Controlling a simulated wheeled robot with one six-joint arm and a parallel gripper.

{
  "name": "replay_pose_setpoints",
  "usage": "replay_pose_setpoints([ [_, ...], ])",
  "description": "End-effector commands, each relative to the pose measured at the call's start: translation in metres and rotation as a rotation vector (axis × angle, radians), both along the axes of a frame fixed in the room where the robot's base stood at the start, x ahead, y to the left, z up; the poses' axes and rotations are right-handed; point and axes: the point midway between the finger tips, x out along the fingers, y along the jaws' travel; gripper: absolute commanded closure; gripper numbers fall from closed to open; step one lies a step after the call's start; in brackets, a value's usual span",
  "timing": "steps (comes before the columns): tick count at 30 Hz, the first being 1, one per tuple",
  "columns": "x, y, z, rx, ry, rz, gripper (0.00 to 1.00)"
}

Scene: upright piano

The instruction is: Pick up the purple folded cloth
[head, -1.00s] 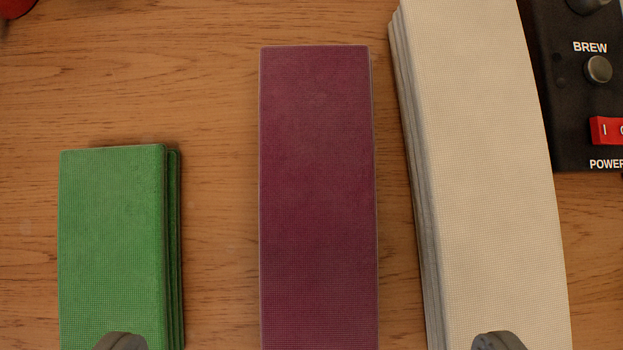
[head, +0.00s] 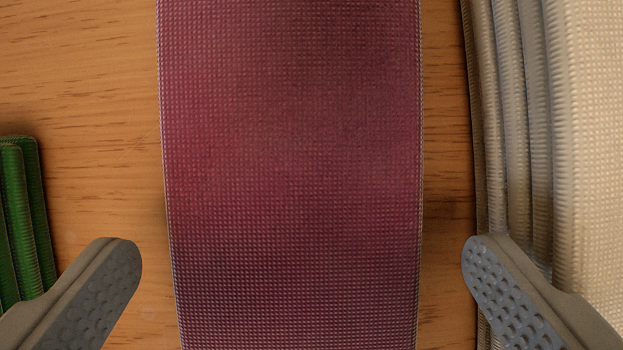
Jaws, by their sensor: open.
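The purple folded cloth (head: 292,150) fills the middle of the head view, running from the top edge to the bottom edge. It lies on the wooden surface. My gripper (head: 302,255) is open, with one grey finger left of the cloth and the other right of it. The fingertips stand apart from the cloth's long sides, with a gap on each side. Nothing is held between them. The far and near ends of the cloth are out of view.
A green folded cloth (head: 22,215) lies at the left edge, close to my left finger. A cream folded cloth (head: 590,130) in several layers stands at the right, and my right finger overlaps it in the view. Bare wood (head: 80,90) shows at the upper left.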

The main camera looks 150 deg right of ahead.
Motion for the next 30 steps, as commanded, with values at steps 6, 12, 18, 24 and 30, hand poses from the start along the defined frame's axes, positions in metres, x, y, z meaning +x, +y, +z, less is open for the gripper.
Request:
replay_pose_setpoints([
  [6,0.005,0.002,-0.012,0.000,-0.001,0.001,0.00],
  [12,0.004,0.002,-0.012,0.000,-0.001,0.001,0.12],
  [18,0.004,0.002,-0.012,0.000,-0.001,0.000,0.49],
  [24,0.004,0.002,-0.012,0.000,-0.001,0.000,0.49],
  [30,0.005,0.002,0.002,0.001,-0.002,0.000,0.49],
])
